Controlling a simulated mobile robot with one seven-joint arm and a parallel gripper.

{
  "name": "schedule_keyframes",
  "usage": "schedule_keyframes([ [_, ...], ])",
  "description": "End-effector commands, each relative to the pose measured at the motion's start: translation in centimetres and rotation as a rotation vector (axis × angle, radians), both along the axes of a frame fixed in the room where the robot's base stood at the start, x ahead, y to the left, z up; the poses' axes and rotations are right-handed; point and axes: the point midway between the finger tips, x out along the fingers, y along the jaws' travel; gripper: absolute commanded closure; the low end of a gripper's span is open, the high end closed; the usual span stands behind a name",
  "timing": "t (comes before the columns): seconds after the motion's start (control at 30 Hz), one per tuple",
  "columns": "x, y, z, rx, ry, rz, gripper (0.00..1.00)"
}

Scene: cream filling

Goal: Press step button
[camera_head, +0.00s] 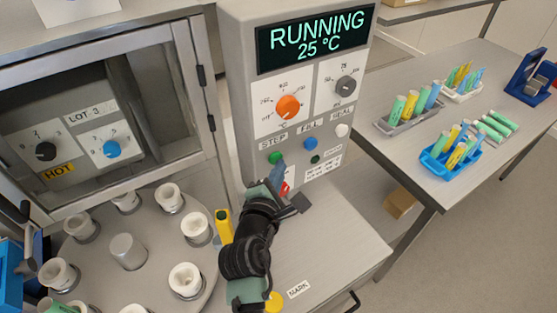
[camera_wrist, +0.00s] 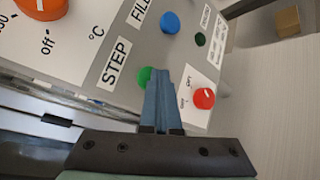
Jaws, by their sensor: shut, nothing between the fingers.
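The green button (camera_head: 275,157) under the STEP label is on the front of the grey control panel. It also shows in the wrist view (camera_wrist: 143,76), partly covered by my fingers. My gripper (camera_head: 278,165) is shut and empty, its blue fingertips just in front of and below the green button. In the wrist view the fingertips (camera_wrist: 160,70) overlap the button's right side. I cannot tell whether they touch it. The panel's display (camera_head: 317,39) reads RUNNING, 25 °C.
A blue FILL button (camera_head: 308,143) and white SEAL button (camera_head: 342,130) are right of the green one. A red knob (camera_wrist: 204,98) is close by on the panel. A turntable with white cups (camera_head: 186,279) is at lower left. A yellow-handled object (camera_head: 223,226) stands beside my arm.

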Motion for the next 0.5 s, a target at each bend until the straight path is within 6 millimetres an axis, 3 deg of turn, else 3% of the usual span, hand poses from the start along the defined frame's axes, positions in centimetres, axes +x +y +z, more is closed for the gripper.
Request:
schedule_keyframes([
  [0.5,-1.6,-1.1,0.0,0.0,-0.001,0.001,1.0],
])
